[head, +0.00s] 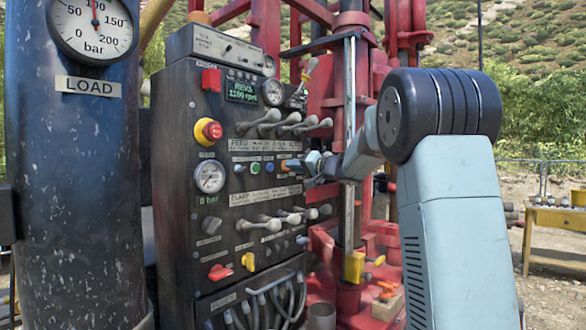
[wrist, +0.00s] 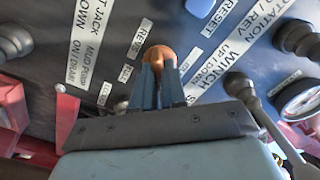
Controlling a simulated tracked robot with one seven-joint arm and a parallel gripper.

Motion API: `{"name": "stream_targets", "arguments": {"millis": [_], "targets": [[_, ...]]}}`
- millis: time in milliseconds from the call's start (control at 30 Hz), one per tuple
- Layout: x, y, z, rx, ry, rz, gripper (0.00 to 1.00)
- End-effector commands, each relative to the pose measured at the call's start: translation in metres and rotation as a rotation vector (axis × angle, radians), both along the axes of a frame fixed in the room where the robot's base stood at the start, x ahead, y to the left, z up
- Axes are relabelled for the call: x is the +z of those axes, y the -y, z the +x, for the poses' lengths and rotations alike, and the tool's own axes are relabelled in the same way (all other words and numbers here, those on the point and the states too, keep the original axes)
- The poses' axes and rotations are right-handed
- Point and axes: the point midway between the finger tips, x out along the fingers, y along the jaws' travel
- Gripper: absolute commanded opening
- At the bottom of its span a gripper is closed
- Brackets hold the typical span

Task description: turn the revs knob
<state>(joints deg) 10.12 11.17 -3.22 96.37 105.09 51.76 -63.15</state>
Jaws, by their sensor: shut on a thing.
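The revs knob is a small orange-brown knob (wrist: 159,54) on the dark control panel, next to a label that reads REVS in the wrist view. In the head view the orange knob (head: 289,165) shows at the right edge of the panel, at mid height. My gripper (wrist: 158,76) is shut on the knob, with a finger on each side of it. It also shows in the head view (head: 304,165), reaching in from the right. The fingers hide part of the knob. A green display (head: 241,91) higher on the panel reads REVS, 1100 rpm.
Grey levers (head: 268,118) stick out above the knob, and more levers (head: 270,223) below it. A red emergency button (head: 211,130) and green and blue buttons (head: 255,168) sit to its left. A red mast (head: 350,110) stands close behind my wrist.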

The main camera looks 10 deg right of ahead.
Motion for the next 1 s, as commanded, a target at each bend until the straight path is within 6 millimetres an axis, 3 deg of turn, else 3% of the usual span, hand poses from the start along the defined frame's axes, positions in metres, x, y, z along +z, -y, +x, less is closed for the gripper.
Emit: {"name": "stream_targets", "arguments": {"millis": [500,1000], "targets": [[-0.0029,0.0024,0.0009,-0.003,-0.258,0.353,0.00],[-0.0048,0.0029,0.0011,-0.005,-0.358,0.488,0.00]]}}
